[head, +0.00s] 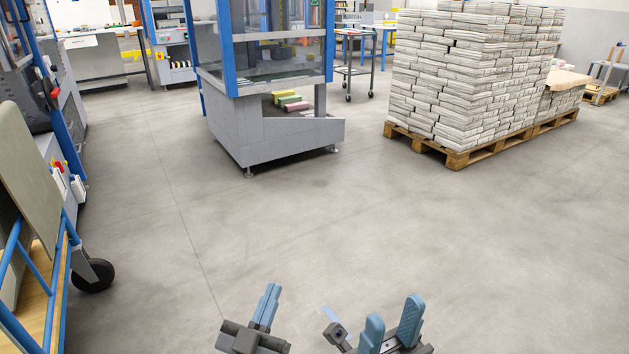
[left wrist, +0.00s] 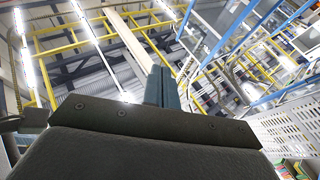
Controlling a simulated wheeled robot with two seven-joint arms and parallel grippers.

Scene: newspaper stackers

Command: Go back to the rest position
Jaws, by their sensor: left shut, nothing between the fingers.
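My left gripper (head: 267,306) is at the bottom middle of the head view. Its blue fingers are pressed together with nothing between them, pointing up. In the left wrist view its fingers (left wrist: 161,88) also show closed, pointing at the ceiling. My right gripper (head: 393,325) is to the right of it at the bottom of the head view. Its two blue fingers stand clearly apart, and I see nothing between them. Both grippers are over the bare floor, apart from each other.
A pallet (head: 470,154) of stacked newspapers (head: 465,75) stands at the back right. A blue-framed machine (head: 285,125) stands at the back middle. A blue-railed cart (head: 60,265) with a black wheel (head: 93,276) is close at the left. The grey floor (head: 300,220) between is clear.

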